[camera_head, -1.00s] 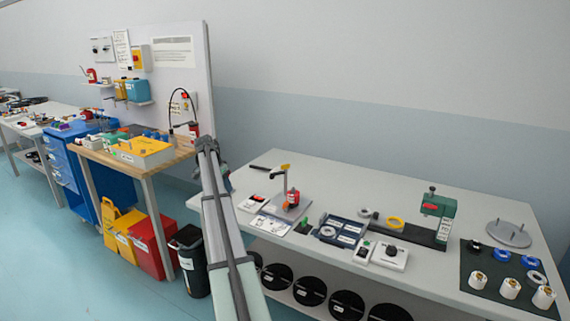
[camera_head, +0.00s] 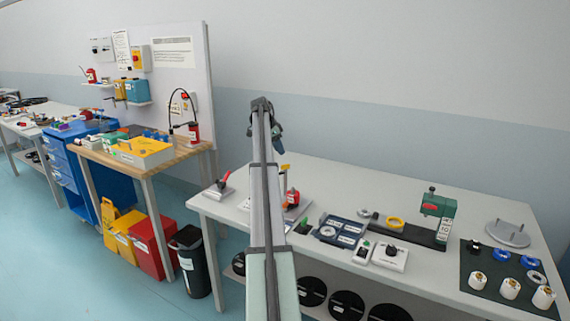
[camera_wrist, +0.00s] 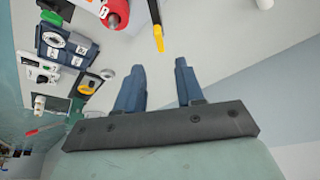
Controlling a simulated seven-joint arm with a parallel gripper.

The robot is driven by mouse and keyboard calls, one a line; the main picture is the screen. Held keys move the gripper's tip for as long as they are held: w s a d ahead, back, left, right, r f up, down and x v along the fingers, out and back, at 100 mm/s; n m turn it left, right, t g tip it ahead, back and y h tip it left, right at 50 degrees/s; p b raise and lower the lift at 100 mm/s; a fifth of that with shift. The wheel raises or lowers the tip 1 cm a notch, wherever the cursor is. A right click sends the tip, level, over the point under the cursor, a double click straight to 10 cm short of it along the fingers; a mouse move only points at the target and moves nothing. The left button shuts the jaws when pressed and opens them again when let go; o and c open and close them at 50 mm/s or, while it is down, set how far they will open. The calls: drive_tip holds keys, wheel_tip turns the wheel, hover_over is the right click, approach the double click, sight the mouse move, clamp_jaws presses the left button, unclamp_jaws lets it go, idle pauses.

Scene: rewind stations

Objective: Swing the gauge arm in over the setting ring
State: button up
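A dark arm with a yellow tip (camera_head: 285,168), apparently the gauge arm, stands near the left end of the long bench by a red cylinder (camera_head: 292,197). My own arm hides much of that station. In the wrist view the yellow tip (camera_wrist: 159,42) lies just beyond and between my fingertips, not gripped, and the red cylinder (camera_wrist: 116,12) is up and to the left. My gripper (camera_wrist: 160,65) is open and empty; in the head view my gripper (camera_head: 277,129) is above the bench's back edge. I cannot tell which ring is the setting ring.
A blue tray (camera_head: 350,225) with a white ring, a yellow ring (camera_head: 394,222) and a green press-like device (camera_head: 438,205) stand to the right. A red-handled fixture (camera_head: 221,186) is at the bench's left end. The bench's back strip (camera_head: 350,185) is clear.

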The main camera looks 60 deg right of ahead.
drive_tip(key=x, duration=0.8)
drive_tip(key=shift+f, duration=0.25)
drive_tip(key=shift+c, duration=0.3)
clamp_jaws()
idle(0.8)
